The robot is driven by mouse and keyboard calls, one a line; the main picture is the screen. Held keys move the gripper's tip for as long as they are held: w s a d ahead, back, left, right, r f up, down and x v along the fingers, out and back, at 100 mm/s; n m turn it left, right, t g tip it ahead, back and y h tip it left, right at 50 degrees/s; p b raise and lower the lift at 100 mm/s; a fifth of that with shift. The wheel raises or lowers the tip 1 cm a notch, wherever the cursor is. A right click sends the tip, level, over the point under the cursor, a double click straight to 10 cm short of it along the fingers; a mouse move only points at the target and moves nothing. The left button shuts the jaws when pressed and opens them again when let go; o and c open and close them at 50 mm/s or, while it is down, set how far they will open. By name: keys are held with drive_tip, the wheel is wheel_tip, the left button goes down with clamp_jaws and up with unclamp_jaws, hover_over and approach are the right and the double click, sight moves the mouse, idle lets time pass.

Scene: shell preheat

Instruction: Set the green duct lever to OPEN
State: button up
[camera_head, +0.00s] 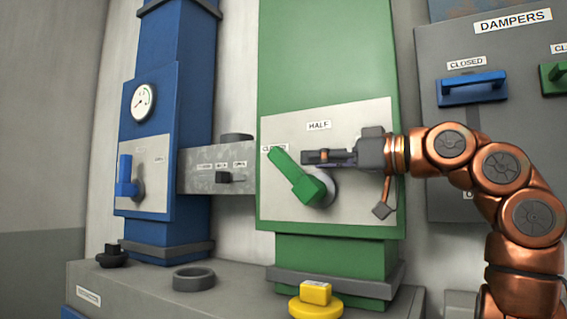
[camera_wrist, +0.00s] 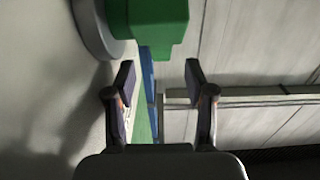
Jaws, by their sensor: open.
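The green duct lever (camera_head: 295,176) sits on a pale plate (camera_head: 350,215) on the green duct (camera_head: 325,60). Its handle points up and left, with its end over the CLOSED label (camera_head: 268,149). The HALF label (camera_head: 318,126) is above the pivot. No OPEN label shows on this plate; my gripper and arm cover its right part. My gripper (camera_head: 308,157) is open and empty, pointing left just above the lever's hub. In the wrist view the green hub block (camera_wrist: 148,22) is at the top, beyond the open fingers (camera_wrist: 160,85). I cannot tell whether they touch the lever.
A blue duct with a blue lever (camera_head: 126,177) and a gauge (camera_head: 144,102) stands left. A grey cross duct (camera_head: 217,180) joins the two. A DAMPERS panel (camera_head: 440,130) with a blue handle (camera_head: 473,89) is right. A yellow knob (camera_head: 316,296) sits below on the ledge.

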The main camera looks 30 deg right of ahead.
sight(293, 162)
drive_tip(key=shift+p+x, duration=0.7)
drive_tip(key=shift+x, duration=2.8)
drive_tip(key=shift+s, duration=0.1)
clamp_jaws()
